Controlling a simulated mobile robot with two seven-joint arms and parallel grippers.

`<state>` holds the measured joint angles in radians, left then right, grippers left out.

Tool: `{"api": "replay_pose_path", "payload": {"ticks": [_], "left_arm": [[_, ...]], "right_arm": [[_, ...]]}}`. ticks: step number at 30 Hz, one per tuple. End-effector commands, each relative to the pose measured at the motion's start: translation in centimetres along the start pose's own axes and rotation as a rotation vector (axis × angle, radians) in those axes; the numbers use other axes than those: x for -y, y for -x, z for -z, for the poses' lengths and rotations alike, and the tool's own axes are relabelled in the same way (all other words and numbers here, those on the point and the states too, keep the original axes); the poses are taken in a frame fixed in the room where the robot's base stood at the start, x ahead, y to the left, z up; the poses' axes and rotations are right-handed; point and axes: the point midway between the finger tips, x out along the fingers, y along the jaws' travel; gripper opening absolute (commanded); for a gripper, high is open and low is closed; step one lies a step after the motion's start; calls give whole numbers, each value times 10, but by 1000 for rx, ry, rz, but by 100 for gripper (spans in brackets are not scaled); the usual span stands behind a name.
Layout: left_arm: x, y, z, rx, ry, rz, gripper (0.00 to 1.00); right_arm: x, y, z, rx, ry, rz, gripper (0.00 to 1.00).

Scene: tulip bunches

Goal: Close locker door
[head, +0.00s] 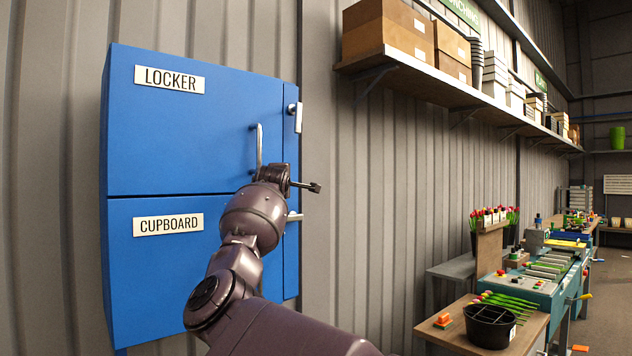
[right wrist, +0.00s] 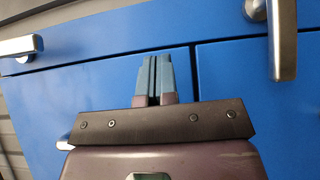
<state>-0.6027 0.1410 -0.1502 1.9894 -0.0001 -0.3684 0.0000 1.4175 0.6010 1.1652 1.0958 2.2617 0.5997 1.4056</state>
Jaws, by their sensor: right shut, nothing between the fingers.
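The blue locker door (head: 190,125) is the upper panel of the cabinet on the wall, with a LOCKER label and a vertical bar handle (head: 259,148). It looks flush with the cabinet front; I cannot tell whether a small gap is left. My right gripper (head: 314,187) is just below and right of that handle, near the cabinet's right edge. In the right wrist view, its fingers (right wrist: 153,76) are together and empty, in front of the blue panels. Whether they touch the door is unclear. My left gripper is out of view.
The blue cupboard door (head: 150,280) is below the locker, partly hidden by my arm. A lever handle (head: 297,115) is at the cabinet's upper right. A shelf (head: 430,88) with boxes runs along the wall. A wooden table (head: 450,335) holds a black bucket (head: 490,328) and tulips.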

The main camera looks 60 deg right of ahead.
Motion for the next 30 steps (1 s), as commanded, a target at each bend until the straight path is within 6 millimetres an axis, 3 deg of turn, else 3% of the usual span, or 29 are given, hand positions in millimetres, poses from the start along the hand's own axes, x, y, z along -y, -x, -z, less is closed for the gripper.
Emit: {"api": "replay_pose_path", "payload": {"ticks": [21,30], "left_arm": [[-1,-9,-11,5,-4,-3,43],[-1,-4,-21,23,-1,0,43]], "right_arm": [[-2,61,-60,8,-2,-2,0],[-3,73,-72,7,-1,-1,0]]}}
